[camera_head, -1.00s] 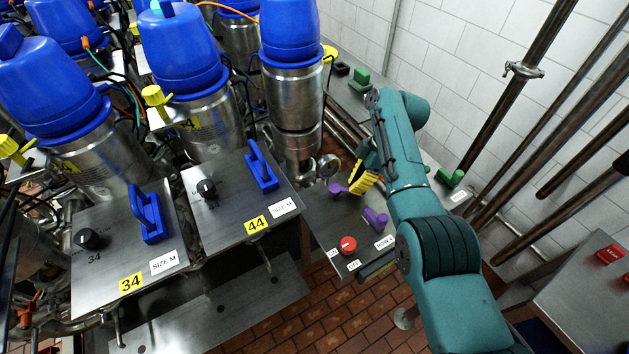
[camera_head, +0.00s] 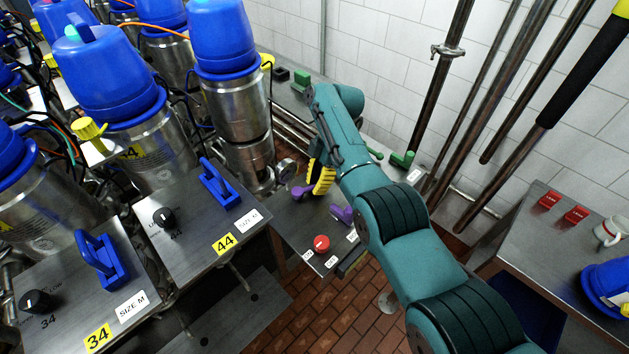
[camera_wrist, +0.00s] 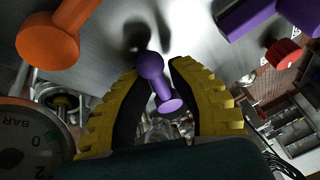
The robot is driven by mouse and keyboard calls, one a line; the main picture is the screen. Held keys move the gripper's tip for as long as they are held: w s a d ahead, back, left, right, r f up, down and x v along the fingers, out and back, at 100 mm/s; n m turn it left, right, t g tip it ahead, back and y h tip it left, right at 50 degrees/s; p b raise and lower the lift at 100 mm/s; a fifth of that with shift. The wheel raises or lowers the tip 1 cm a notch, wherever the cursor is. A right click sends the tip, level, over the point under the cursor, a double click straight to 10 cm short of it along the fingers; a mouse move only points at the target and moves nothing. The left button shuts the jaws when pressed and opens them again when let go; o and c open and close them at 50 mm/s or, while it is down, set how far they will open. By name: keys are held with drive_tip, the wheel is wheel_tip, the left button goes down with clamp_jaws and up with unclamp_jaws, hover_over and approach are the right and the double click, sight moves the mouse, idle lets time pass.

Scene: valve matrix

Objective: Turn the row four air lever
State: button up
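My gripper (camera_head: 317,184) reaches down to a small steel panel (camera_head: 289,231), its yellow ribbed fingers beside a purple lever (camera_head: 299,192). In the wrist view my gripper (camera_wrist: 158,70) is open, with one finger on each side of a purple lever (camera_wrist: 162,86) and gaps showing between the fingers and it. I cannot tell whether either finger touches it. A second purple lever (camera_head: 341,213) and a red knob (camera_head: 321,243) sit nearer the panel's front. The wrist view also shows an orange lever (camera_wrist: 48,42). The panel's small labels are too small to read surely.
Panels marked 44 (camera_head: 180,245) and 34 (camera_head: 60,305), with blue handles, stand left. Blue-capped steel valves (camera_head: 232,95) rise behind them. A white tiled wall (camera_head: 385,50) with pipes is behind my arm. A steel table (camera_head: 545,245) with red blocks is at right.

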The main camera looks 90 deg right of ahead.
drive_tip(key=shift+o, duration=1.6)
drive_tip(key=shift+d+r, duration=0.1)
drive_tip(key=shift+r, duration=0.1)
wheel_tip(320, 180, up, 10)
